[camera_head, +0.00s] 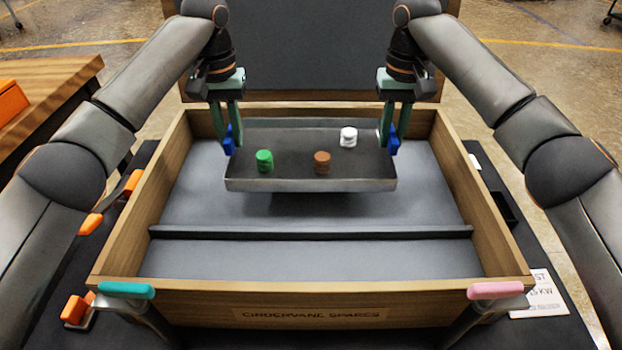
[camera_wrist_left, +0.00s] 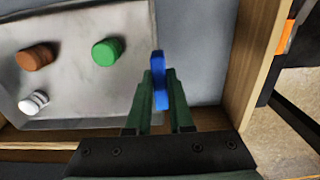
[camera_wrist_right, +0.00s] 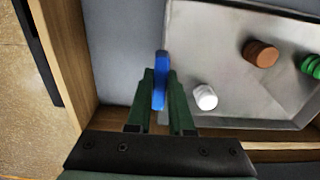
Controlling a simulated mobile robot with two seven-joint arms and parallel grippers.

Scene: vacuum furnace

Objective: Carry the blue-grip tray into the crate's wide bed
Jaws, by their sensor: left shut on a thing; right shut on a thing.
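The blue-grip tray (camera_head: 310,185) is a shallow grey metal tray with a blue grip at each end. It holds a green piece (camera_head: 264,161), a brown piece (camera_head: 322,162) and a white piece (camera_head: 348,137). My left gripper (camera_head: 232,142) is shut on the left blue grip (camera_wrist_left: 158,80). My right gripper (camera_head: 390,142) is shut on the right blue grip (camera_wrist_right: 160,80). The tray looks level and hangs over the wide bed (camera_head: 200,200) of the wooden crate (camera_head: 130,225), with a dark shadow below it. The exact gap to the bed is hard to tell.
A dark divider (camera_head: 310,232) separates the wide bed from a narrower front bed (camera_head: 310,260). The crate's open lid (camera_head: 310,55) stands behind. A teal handle (camera_head: 126,290) and a pink handle (camera_head: 495,290) sit at the front corners. A wooden table (camera_head: 45,85) is at left.

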